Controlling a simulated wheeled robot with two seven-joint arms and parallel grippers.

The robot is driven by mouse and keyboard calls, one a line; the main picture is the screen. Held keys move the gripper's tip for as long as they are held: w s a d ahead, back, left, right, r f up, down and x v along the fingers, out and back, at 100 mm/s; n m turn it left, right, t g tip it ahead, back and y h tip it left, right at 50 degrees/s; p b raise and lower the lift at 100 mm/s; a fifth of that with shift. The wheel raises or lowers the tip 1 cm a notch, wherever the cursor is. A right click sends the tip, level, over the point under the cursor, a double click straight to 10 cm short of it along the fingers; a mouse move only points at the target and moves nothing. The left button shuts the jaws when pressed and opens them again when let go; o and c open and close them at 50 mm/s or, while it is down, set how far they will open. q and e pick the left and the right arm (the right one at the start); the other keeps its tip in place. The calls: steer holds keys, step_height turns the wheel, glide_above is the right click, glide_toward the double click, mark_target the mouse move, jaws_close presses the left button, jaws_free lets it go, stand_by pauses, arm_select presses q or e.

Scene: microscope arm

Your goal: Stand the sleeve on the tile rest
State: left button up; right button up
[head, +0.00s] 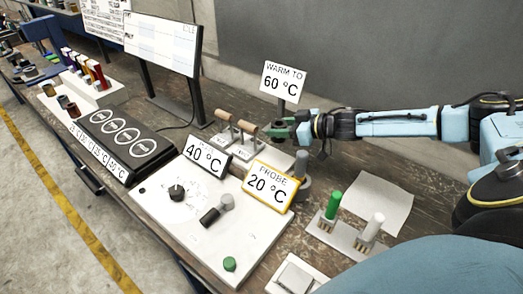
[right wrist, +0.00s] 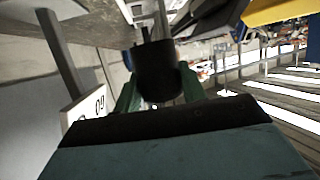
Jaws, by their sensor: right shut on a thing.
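My right gripper (head: 285,128) reaches in from the right in the head view, above the back of the white panel. In the right wrist view its green fingers (right wrist: 156,92) are shut on a dark, short cylinder (right wrist: 156,72), which I take to be the sleeve. In the head view the fingers largely hide it. A flat pale square (head: 378,203) lies on the bench right of the panel and looks like the tile rest, though I cannot be sure. The gripper is well to the left of it and above the bench. My left gripper is not in view.
Two brown-handled levers (head: 235,136) stand just left of the gripper. The 60 °C sign (head: 282,82) is behind it; the 40 °C sign (head: 207,157) and 20 °C sign (head: 269,187) stand in front. A rack (head: 346,238) with green and white upright pieces stands before the pale square.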

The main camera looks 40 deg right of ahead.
step_height(320, 180, down, 4)
step_height(320, 180, down, 4)
steer(key=shift+r+b, duration=0.2)
steer(key=shift+b, duration=0.3)
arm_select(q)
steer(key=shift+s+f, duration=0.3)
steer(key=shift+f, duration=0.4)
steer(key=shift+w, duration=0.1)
arm_select(e)
steer(key=shift+f, duration=0.15)
steer(key=o, duration=1.3)
steer(key=shift+f, duration=0.1)
